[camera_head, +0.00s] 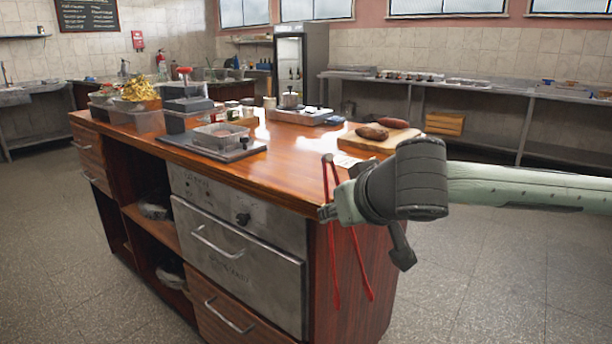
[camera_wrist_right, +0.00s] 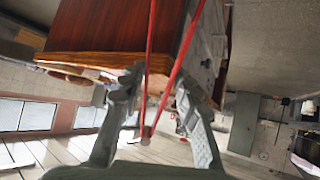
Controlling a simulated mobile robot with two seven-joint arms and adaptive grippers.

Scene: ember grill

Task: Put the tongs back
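The tongs (camera_head: 334,262) are red, with two long thin arms that meet at the top and spread apart downward. They hang almost upright in front of the counter's right end, with their top near the counter-top edge. In the right wrist view, the tongs (camera_wrist_right: 181,52) pass between the fingers of my right gripper (camera_wrist_right: 156,84), which is closed on both arms near the joined end. In the head view, my right wrist hides part of the grip. My left gripper is not in view. I cannot make out a holder for the tongs.
The wooden counter (camera_head: 290,178) has drawers and open shelves in front. A cutting board (camera_head: 368,146) with brown food lies near its right end. A tray with a metal container (camera_head: 220,137) and a burner (camera_head: 299,114) stand on top. The floor right of the counter is clear.

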